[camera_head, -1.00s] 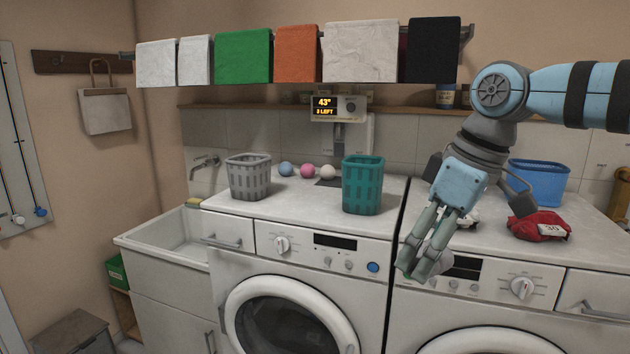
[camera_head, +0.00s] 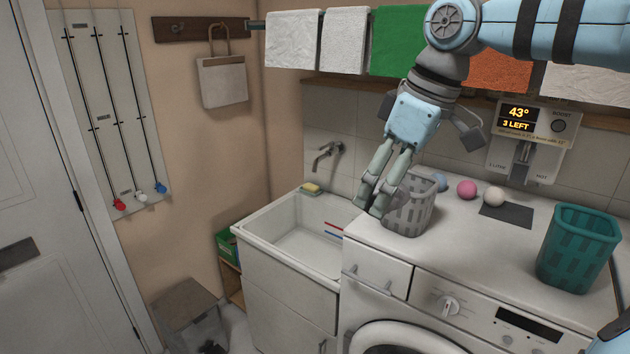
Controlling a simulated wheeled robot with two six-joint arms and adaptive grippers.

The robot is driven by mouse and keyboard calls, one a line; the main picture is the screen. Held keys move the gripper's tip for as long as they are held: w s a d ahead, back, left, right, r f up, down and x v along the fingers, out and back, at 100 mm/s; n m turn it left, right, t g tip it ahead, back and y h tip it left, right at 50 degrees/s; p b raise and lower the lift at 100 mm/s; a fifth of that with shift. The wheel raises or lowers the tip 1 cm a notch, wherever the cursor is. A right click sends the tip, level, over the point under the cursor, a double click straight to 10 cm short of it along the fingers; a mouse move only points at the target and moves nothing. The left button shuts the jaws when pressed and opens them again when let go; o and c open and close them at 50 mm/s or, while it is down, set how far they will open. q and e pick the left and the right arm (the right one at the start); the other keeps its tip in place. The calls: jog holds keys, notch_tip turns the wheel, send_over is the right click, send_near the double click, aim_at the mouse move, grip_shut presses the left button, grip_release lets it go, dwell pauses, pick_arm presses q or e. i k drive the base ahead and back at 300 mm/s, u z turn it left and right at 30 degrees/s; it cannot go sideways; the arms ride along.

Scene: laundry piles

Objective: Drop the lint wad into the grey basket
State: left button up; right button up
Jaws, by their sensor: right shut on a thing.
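The grey basket (camera_head: 410,212) stands upright on the left end of the white machine top, beside the sink. My right gripper (camera_head: 369,203) points down, its fingertips in front of the basket's left edge in the picture, over the gap towards the sink. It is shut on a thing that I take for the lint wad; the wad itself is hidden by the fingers. The fingers cover part of the basket's left side and rim. I cannot tell how high the fingertips are above the machine top. My left gripper is not in view.
A teal basket (camera_head: 578,248) stands to the right on the same top. The white sink (camera_head: 300,245) is at left. Towels hang above.

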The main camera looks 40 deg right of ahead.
aim_at(392, 224)
jog(key=i, duration=1.75)
jog(key=z, duration=1.55)
jog(key=i, duration=0.95)
jog(key=z, duration=1.05)
